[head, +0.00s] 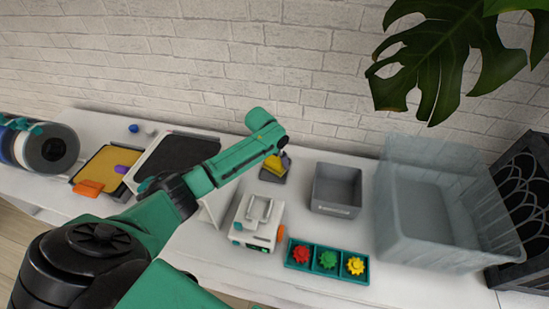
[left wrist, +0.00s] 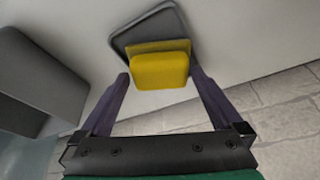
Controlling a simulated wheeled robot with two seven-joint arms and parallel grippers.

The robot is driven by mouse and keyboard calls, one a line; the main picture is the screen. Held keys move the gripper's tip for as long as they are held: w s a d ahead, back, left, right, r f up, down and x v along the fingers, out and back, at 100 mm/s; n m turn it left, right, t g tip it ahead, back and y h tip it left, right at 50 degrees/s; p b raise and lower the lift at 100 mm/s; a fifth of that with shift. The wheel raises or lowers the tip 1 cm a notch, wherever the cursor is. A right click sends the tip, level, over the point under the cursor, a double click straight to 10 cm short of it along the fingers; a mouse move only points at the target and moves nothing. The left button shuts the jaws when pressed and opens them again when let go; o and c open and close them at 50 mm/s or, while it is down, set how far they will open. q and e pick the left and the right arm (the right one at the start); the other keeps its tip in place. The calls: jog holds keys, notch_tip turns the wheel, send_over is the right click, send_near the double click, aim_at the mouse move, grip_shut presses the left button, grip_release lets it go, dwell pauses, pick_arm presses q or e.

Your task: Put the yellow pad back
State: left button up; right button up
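The yellow pad (head: 274,163) is at a small dark grey holder (head: 271,177) on the table near the wall. In the left wrist view the pad (left wrist: 161,70) is in front of the grey holder (left wrist: 142,27), overlapping it; I cannot tell whether it rests in it. My left gripper (head: 279,154) points down over the pad. In the left wrist view its fingers (left wrist: 159,76) stand wide apart, one on each side of the pad. A gap shows at the left finger; the right finger is very close to the pad. My right gripper is not in view.
An open grey bin (head: 337,209) stands just right of the holder. A white device (head: 257,222) and a teal tray (head: 327,277) with red, green and yellow pieces are nearer. A large clear tub (head: 440,258) stands at the right; a dark panel (head: 178,155) is left.

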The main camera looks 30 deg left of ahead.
pick_arm(q)
jog(key=shift+r, duration=0.35)
jog(key=v, duration=1.1)
jog(key=shift+s+r, duration=0.2)
jog(key=shift+r, duration=0.1)
